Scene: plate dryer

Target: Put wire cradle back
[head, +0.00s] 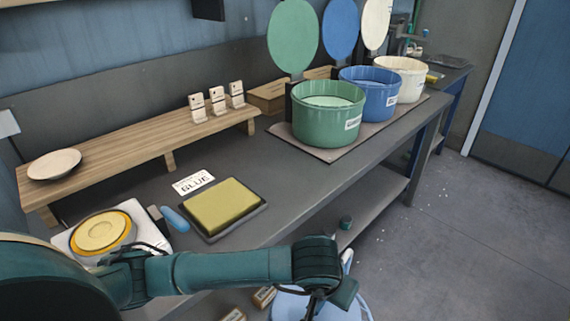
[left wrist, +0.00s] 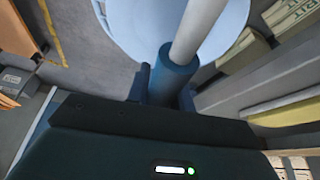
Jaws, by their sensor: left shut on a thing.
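My left gripper (head: 322,296) is low, in front of the bench, above a pale blue round vessel (head: 289,304). In the left wrist view it is shut on a blue sleeve (left wrist: 172,75) from which a pale rod (left wrist: 197,28) runs up the picture. The vessel (left wrist: 130,22) shows behind the rod. I cannot tell whether this rod belongs to the wire cradle. No wire cradle can be made out clearly elsewhere. My right gripper is not in view.
Green (head: 328,118), blue (head: 378,97) and cream (head: 411,80) tubs stand on the bench. A yellow pad (head: 222,205) and an ochre disc (head: 101,232) lie nearer. A wooden shelf (head: 130,140) holds a pale plate (head: 54,164). The floor (head: 470,230) at right is mostly clear.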

